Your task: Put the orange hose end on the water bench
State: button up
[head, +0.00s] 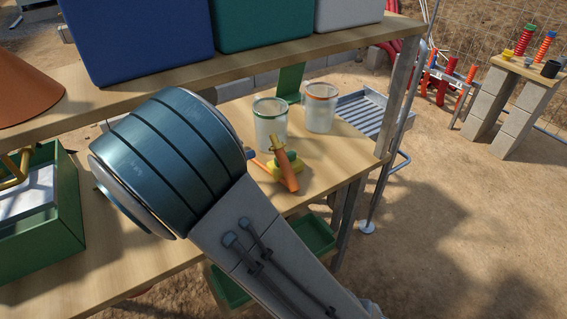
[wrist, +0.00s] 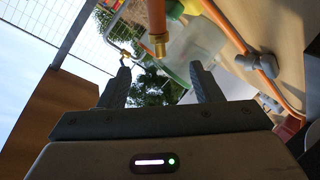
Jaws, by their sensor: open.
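The orange hose end (head: 288,178) lies on a yellow and green block (head: 290,160) on the near wooden bench (head: 330,170). In the wrist view the orange hose end (wrist: 155,20) has a brass tip and hangs in from the top edge, beyond my fingers. My gripper (wrist: 162,85) is open with nothing between its fingers, apart from the hose end. In the head view my gripper is hidden behind my arm. Another wooden bench (head: 527,66) on grey blocks stands at the far right; I cannot tell which bench is the water bench.
Two clear jars, one green-rimmed (head: 270,125) and one orange-rimmed (head: 320,112), stand behind the block. A shelf (head: 300,47) with bins overhangs the near bench. A green crate (head: 62,215) is at left. Coils and a dark cup (head: 551,69) occupy the far bench. Open ground lies between.

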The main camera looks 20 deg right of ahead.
aim_at(271, 148)
jog(key=p+x, duration=0.2)
jog(key=x, duration=1)
jog(key=shift+w+d, duration=0.15)
jog(key=shift+d, duration=0.05)
grip_shut()
jog(key=shift+r, duration=0.1)
jog(key=shift+r, duration=0.75)
notch_tip(271, 148, up, 3)
jog(key=shift+f+b, duration=0.15)
jog(key=shift+b, duration=0.15)
jog(key=s+d+r+b, duration=0.2)
jog(key=s+d+r, duration=0.4)
jog(key=s, duration=0.3)
jog(key=shift+s+d+r, duration=0.25)
jog(key=shift+d+r, duration=0.05)
jog(key=shift+d, duration=0.15)
